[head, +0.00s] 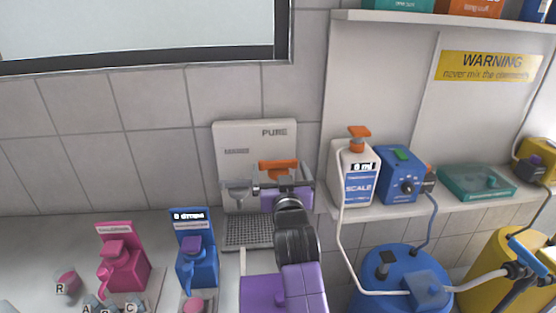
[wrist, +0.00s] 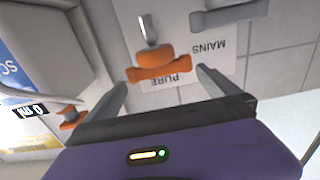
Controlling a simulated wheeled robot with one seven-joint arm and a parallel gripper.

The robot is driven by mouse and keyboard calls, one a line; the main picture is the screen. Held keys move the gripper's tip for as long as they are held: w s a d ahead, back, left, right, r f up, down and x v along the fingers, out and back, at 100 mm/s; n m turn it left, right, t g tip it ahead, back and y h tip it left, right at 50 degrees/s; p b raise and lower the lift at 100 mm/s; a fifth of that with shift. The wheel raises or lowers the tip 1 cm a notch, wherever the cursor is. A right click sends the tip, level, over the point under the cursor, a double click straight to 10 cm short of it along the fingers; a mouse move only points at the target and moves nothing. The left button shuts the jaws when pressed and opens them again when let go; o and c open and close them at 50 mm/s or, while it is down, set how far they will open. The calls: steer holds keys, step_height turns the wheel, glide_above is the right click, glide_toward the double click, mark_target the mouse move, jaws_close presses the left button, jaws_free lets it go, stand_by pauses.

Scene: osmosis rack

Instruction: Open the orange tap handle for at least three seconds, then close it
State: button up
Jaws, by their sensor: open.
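The orange tap handle (head: 278,167) is on the white panel marked PURE (head: 240,138), above a metal drip tray. In the wrist view the handle (wrist: 160,66) is a rounded orange bar on a short metal spout, beside the PURE label. My gripper (head: 285,187) is open in front of the tap, just below the handle in the head view. In the wrist view its two fingers (wrist: 162,78) point towards the handle, one on each side, with gaps visible. No finger is seen touching it. My gripper hides the spout in the head view.
A grey tap handle marked MAINS (wrist: 229,15) is close beside the orange one; it also shows in the head view (head: 236,190). The drip tray (head: 246,233) is below. A shelf at right holds a white SCALE bottle (head: 356,180) and a blue box (head: 402,180).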

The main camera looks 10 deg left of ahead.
mark_target(279, 163)
steer(key=shift+x, duration=2.2)
steer(key=c, duration=1.1)
